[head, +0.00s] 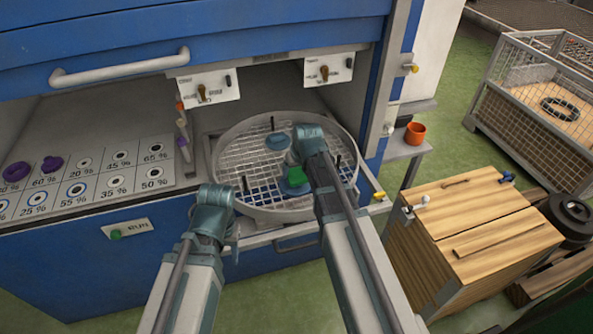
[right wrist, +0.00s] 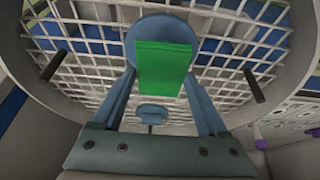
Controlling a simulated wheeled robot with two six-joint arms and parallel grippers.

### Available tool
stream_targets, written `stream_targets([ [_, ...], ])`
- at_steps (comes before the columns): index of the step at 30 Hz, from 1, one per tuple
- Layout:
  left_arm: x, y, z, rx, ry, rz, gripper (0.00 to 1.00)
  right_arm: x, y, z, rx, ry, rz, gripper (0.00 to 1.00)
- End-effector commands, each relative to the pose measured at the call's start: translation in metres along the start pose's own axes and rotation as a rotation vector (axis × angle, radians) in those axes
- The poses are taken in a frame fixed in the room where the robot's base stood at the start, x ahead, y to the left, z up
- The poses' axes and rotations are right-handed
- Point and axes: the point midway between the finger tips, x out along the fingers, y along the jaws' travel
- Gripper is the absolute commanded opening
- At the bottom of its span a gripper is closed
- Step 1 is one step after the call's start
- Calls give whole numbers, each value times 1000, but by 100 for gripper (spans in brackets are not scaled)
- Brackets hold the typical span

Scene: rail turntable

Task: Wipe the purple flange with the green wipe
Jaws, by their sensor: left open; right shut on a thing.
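Two purple parts lie at the left end of the marked panel in the head view: a ring-like one (head: 17,171) and a lobed one (head: 52,164). I cannot tell which is the flange. My right gripper (head: 292,179) is shut on the green wipe (head: 290,182) over the round mesh turntable (head: 222,150), well apart from both. In the right wrist view the wipe (right wrist: 163,68) sits between the fingers, in front of a blue-grey disc (right wrist: 160,28). My left gripper (head: 226,225) is at the turntable's front left; its fingers are mostly hidden.
Another blue-grey disc (head: 277,141) lies on the mesh, near dark upright pegs. The blue cabinet's handle (head: 120,68) and switch plates overhang the opening. An orange cup (head: 415,133) stands on a side shelf. A wooden cabinet (head: 480,225) stands at right.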

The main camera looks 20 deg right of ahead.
Motion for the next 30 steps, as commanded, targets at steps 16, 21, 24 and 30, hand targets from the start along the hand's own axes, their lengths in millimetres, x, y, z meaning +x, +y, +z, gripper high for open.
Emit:
stream_targets([
  [16,6,0,0,0,0,0,50,5,-1,2,0,0,0,32],
  [21,6,0,0,0,0,0,50,5,-9,2,-2,0,0,32],
  [24,6,0,0,0,0,0,50,6,-16,2,-2,0,0,32],
  [30,6,0,0,0,0,0,50,6,-25,1,-1,0,0,32],
])
